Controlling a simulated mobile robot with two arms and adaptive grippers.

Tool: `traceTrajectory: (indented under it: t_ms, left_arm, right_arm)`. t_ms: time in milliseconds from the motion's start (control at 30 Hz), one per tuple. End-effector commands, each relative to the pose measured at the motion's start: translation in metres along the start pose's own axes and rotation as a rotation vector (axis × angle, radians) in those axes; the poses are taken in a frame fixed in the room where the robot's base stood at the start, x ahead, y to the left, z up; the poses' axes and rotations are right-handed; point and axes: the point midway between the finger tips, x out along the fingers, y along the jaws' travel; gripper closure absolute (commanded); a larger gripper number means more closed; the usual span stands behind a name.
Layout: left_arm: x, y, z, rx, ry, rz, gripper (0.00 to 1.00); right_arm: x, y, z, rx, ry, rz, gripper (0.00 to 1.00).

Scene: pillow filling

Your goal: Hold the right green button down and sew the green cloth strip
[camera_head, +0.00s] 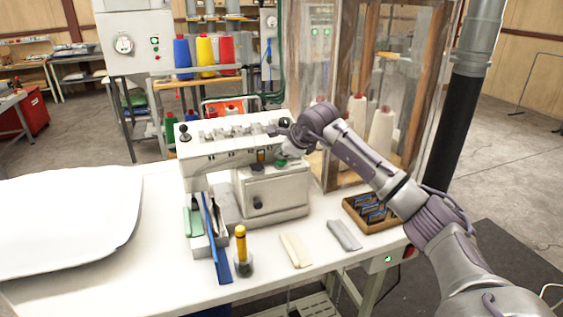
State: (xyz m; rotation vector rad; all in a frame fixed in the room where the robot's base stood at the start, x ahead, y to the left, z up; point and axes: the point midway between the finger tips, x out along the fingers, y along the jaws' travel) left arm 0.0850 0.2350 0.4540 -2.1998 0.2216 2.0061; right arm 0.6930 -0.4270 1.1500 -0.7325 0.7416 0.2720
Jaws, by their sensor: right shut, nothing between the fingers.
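A white sewing machine (225,155) stands on the white table, with knobs and fittings along its top. My right gripper (284,151) is shut and empty. It reaches in from the right with its tip pointing down at the right end of the machine's front. A small green button (282,162) shows right under the fingertips; whether they touch or press it I cannot tell. My left gripper is not in view.
A large white pillow (65,220) covers the table's left. A blue strip (216,240), a yellow-handled tool (241,245), a cream piece (296,250), a grey piece (344,235) and a wooden tray (352,202) lie in front. A wood-framed cabinet (330,165) stands behind my right arm.

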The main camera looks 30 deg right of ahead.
Motion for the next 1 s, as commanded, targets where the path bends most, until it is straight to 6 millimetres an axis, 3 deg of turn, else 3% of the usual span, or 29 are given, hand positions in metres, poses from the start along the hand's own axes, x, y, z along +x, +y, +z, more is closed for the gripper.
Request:
traceTrajectory:
  t_ms: [1000]
  left_arm:
    - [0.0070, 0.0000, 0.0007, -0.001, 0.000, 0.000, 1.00]
  right_arm:
    - [0.0073, 0.0055, -0.0057, 0.000, 0.002, 0.002, 1.00]
